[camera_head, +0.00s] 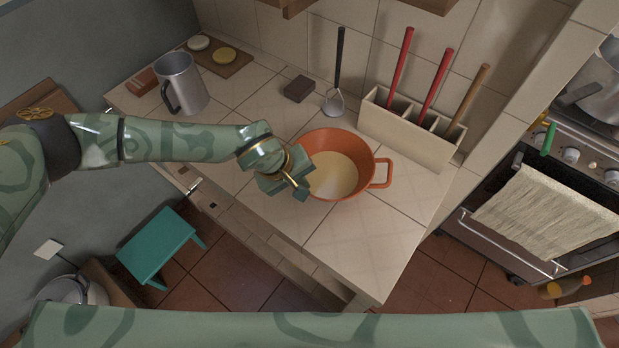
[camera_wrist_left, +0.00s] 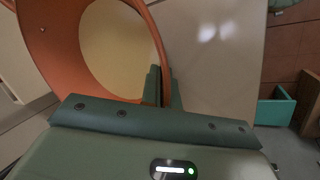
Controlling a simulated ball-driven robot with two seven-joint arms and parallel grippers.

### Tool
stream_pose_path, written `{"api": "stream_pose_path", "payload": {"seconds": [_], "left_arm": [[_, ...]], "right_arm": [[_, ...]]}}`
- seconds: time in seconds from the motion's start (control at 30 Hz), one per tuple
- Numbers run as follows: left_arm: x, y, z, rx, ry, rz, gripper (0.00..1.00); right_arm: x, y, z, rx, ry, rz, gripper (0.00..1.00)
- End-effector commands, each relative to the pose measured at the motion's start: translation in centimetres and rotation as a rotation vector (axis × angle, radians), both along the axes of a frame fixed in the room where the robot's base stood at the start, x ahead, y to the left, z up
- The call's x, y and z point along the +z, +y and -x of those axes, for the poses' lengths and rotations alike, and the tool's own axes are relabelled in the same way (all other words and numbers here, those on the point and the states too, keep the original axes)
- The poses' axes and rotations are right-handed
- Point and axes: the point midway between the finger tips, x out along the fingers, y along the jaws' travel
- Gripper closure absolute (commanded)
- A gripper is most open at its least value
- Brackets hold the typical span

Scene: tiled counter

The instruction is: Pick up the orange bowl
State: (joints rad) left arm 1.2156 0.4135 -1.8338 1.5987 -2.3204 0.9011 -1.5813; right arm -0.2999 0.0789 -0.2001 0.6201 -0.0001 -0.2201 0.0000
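The orange bowl (camera_head: 357,178) with a cream interior stands on the tiled counter, its loop handle on the right side. My left gripper (camera_head: 301,184) is at the bowl's left, near rim. In the left wrist view the bowl (camera_wrist_left: 45,45) fills the upper left, and the fingers of my left gripper (camera_wrist_left: 161,88) are close together with the orange rim between them, one finger inside and one outside. The exact contact is small and partly hidden. My right gripper is not in view.
A holder (camera_head: 400,130) with red- and wooden-handled utensils stands just behind the bowl. A ladle (camera_head: 335,100) and a small dark block (camera_head: 298,89) are near the wall. A metal mug (camera_head: 181,83) and a board (camera_head: 217,62) are at the back left. The counter's front right is bare.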

Motion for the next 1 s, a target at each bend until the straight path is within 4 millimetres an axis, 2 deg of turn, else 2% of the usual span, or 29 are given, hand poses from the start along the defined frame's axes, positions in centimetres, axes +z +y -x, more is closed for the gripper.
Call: {"api": "stream_pose_path", "payload": {"seconds": [0.2,0.5,0.8,1.0], "left_arm": [[3.3,-0.1,-0.1,-0.002,-0.005,0.004,1.0],[9.4,2.7,4.6,-0.002,-0.005,0.003,1.0],[11.6,5.8,9.9,-0.001,-0.002,0.003,1.0],[12.5,6.8,11.6,-0.001,-0.002,0.002,1.0]], "right_arm": [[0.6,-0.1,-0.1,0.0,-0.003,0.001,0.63],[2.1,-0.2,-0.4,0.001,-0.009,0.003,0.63],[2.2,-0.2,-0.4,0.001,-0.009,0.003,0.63],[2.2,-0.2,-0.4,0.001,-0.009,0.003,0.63]]}}
